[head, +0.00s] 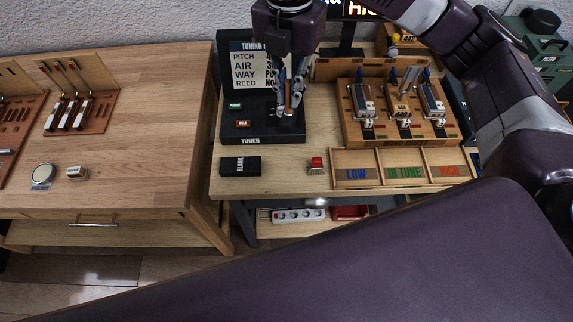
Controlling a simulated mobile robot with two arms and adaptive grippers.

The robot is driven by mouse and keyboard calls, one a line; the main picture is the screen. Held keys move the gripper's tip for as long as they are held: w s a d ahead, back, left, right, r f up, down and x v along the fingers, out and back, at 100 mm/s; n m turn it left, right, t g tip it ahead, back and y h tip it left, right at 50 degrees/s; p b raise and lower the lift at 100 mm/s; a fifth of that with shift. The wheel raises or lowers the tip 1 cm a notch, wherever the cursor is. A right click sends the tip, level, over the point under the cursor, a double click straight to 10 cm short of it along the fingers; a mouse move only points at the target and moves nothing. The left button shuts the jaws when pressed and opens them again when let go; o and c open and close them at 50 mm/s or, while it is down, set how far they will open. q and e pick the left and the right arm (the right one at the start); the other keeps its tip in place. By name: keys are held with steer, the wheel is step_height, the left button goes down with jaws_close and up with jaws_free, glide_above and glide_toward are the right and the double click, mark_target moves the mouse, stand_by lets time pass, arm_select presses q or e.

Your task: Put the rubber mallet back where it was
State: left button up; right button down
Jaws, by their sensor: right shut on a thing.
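My right gripper (287,108) points down over the black tuner box (262,134), in front of its sign board. It is shut on a slim brown piece, which looks like the handle of the rubber mallet (288,98). The fingers hide most of it, and no mallet head can be made out. I cannot tell whether the piece touches the box. My left gripper is out of view.
A wooden rack (380,138) with several metal clamped pieces stands right of the tuner. In front are labelled trays (405,183), a red button (317,163) and a black block (240,166). The left bench (130,150) has a wide bare middle.

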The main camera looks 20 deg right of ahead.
steer(key=shift+a+r+n, duration=0.2)
steer(key=shift+n, duration=0.9)
steer(key=shift+f, duration=0.1)
steer(key=shift+n, duration=0.3)
step_height(320, 180, down, 20)
steer(key=p, duration=0.2)
steer(key=shift+p, duration=0.35)
steer(key=c, duration=2)
jaws_free()
